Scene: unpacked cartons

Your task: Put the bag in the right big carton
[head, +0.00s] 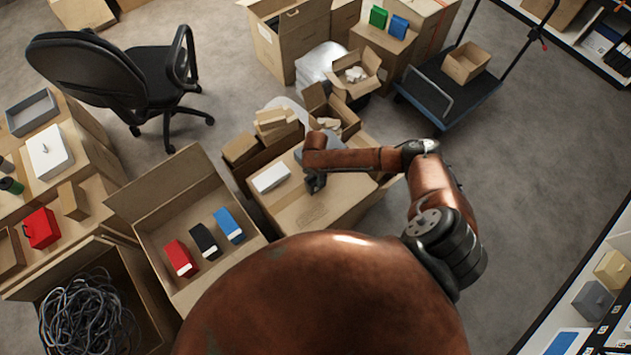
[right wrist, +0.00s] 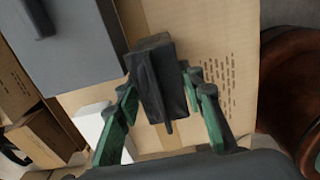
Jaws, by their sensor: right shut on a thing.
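My right gripper (head: 315,180) is over the closed top of a carton (head: 320,212) in the middle of the head view. In the right wrist view, the green fingers of the gripper (right wrist: 160,88) are shut on a dark grey, soft-edged block that looks like the bag (right wrist: 157,75). I cannot tell whether the bag touches the carton top (right wrist: 228,75) below it. To the left, a big open carton (head: 150,187) holds a red (head: 181,258), a black (head: 205,241) and a blue packet (head: 229,225). My left gripper is not in view.
A white box (head: 271,178) lies on the middle carton, beside my right gripper. Smaller open cartons (head: 335,112) stand behind it. A carton of cables (head: 85,315) is at lower left, an office chair (head: 130,85) at upper left. Floor at right (head: 530,170) is clear.

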